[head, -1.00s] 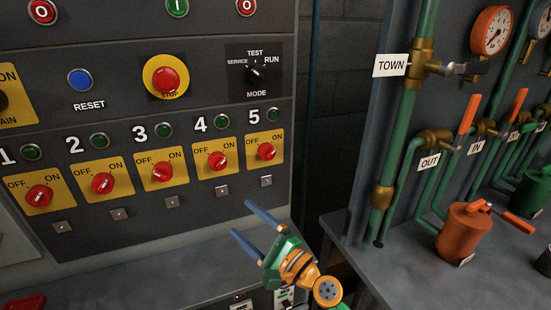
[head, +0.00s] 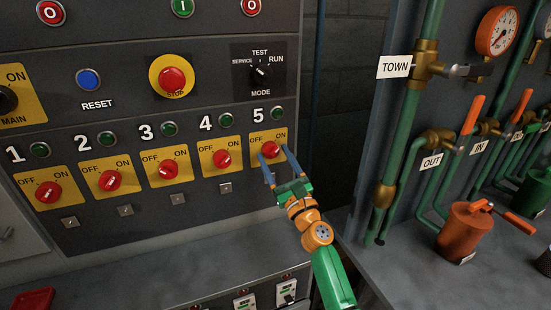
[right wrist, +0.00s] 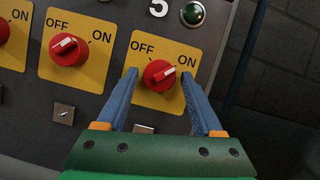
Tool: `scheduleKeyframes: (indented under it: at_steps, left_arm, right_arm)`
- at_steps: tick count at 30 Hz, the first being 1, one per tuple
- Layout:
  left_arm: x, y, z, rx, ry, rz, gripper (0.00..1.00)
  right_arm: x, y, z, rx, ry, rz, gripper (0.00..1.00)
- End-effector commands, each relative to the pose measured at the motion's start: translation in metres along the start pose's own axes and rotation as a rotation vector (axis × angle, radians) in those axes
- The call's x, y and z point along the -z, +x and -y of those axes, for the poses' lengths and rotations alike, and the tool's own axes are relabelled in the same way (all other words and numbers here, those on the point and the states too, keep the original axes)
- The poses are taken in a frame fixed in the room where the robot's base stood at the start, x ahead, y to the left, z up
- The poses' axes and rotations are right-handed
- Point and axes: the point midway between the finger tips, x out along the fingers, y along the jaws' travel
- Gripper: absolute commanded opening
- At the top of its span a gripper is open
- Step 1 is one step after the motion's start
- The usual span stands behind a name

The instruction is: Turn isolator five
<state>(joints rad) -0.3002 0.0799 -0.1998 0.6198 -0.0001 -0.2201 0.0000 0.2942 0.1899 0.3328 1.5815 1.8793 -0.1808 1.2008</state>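Isolator five is a red knob (head: 269,149) on a yellow OFF/ON plate under the number 5 in the head view. In the right wrist view the knob (right wrist: 160,76) has a white mark slanting up to the right, toward ON. My right gripper (head: 275,157) is at this knob, with one blue finger on each side. In the right wrist view the gripper (right wrist: 159,78) is open, with narrow gaps between the knob and both fingers. I cannot tell how deep the fingertips reach. My left gripper is not in view.
Isolator four (head: 222,159) is close on the left, with more red knobs beyond it. A green lamp (head: 277,113) sits above isolator five. The mode switch (head: 261,72) and red stop button (head: 172,79) are higher up. Green pipes (head: 400,140) stand to the right.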

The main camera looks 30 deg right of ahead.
Motion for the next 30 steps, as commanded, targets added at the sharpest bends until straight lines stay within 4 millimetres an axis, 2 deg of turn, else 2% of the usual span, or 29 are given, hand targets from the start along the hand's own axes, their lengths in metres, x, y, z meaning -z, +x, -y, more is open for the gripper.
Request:
scheduleKeyframes:
  at_steps: [1,6,7,17,30]
  left_arm:
    - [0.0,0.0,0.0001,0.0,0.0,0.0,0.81]
    - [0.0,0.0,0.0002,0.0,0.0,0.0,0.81]
    - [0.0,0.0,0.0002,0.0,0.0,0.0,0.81]
    - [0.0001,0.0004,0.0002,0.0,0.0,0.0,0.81]
    - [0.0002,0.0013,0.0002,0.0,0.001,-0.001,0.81]
  right_arm:
    - [0.0,-0.0001,-0.0001,0.0,0.0,0.0,0.52]
    - [0.0,-0.0002,-0.0001,0.0,0.0,0.0,0.06]
    - [0.0,-0.0002,-0.0001,0.0,0.0,0.0,0.0]
    - [0.0002,-0.0003,0.0003,-0.023,-0.053,0.0,0.0]
    - [-0.0003,-0.0001,0.0037,-0.159,-0.383,-0.001,0.0]
